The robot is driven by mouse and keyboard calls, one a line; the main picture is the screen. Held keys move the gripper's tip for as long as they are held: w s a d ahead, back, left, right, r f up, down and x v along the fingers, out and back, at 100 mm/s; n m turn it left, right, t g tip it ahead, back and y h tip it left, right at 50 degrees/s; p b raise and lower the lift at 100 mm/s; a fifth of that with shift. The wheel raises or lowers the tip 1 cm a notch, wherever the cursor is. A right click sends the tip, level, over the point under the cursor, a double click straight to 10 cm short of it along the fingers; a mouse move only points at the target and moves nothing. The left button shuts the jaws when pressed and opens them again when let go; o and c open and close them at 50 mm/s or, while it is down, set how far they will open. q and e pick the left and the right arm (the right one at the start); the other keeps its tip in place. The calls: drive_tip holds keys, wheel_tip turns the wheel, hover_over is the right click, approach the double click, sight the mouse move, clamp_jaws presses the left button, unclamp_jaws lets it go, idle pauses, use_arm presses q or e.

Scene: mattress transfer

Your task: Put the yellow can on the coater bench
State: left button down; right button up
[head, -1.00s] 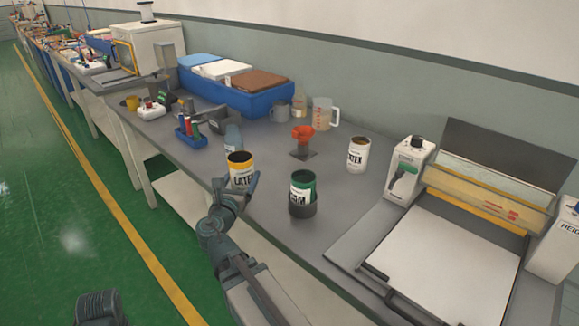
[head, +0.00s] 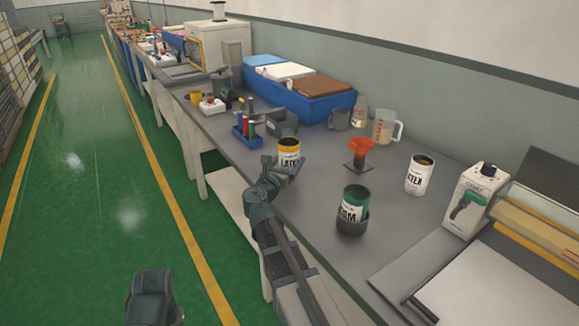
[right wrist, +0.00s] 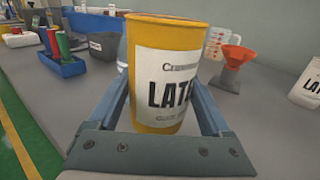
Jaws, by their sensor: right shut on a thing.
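The yellow can (head: 289,153) has a white label with black letters. My right gripper (head: 280,168) is shut around it near the front edge of the grey bench (head: 300,192). In the right wrist view the can (right wrist: 165,70) stands upright between the two fingers of my right gripper (right wrist: 163,110).
A green can in a dark holder (head: 353,212), a white can (head: 419,174) and a red funnel on a stand (head: 361,150) are right of the yellow can. Green floor (head: 90,220) lies open alongside.

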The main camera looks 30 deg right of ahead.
sight(288, 167)
drive_tip(key=w, duration=0.2)
drive_tip(key=d, duration=0.1)
drive_tip(key=shift+w+f+b, duration=0.35)
drive_tip(key=shift+w, duration=0.05)
drive_tip(key=f+b, duration=0.3)
drive_tip(key=shift+s, duration=0.2)
drive_tip(key=shift+f, duration=0.1)
drive_tip(key=shift+f, duration=0.15)
drive_tip(key=o, duration=1.4)
drive_tip(key=shift+c, duration=0.2)
drive_tip(key=shift+r, duration=0.35)
drive_tip(key=v, duration=1.2)
drive_tip(key=shift+s+f, duration=0.1)
